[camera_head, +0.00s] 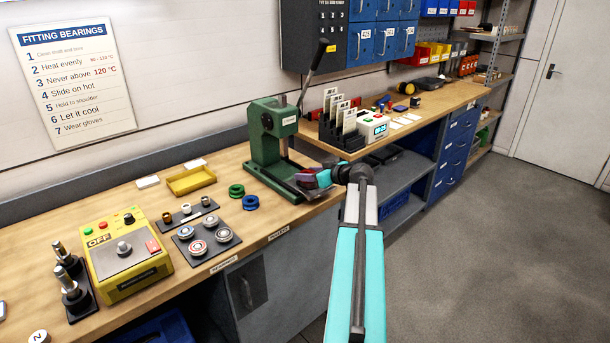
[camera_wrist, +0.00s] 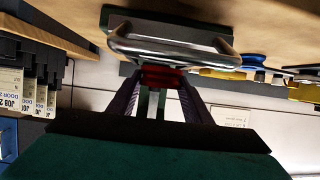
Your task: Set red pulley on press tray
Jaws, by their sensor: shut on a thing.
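The red pulley (camera_wrist: 163,77) is between my gripper's dark fingertips (camera_wrist: 160,88) in the wrist view, and the gripper is shut on it. In the head view my gripper (camera_head: 308,177) is at the front of the green arbor press (camera_head: 264,139), with red showing at its tip. The grey metal press tray (camera_wrist: 172,46) lies just beyond the pulley in the wrist view, close to it. I cannot tell whether the pulley touches the tray. My gripper and arm partly cover the tray in the head view.
Green (camera_head: 236,190) and blue (camera_head: 251,203) pulleys lie left of the press. A yellow tray (camera_head: 191,180), a bearing plate (camera_head: 206,240) and a yellow heater (camera_head: 127,256) stand farther left. A black card rack (camera_head: 341,130) and the press lever (camera_head: 316,68) are nearby obstacles.

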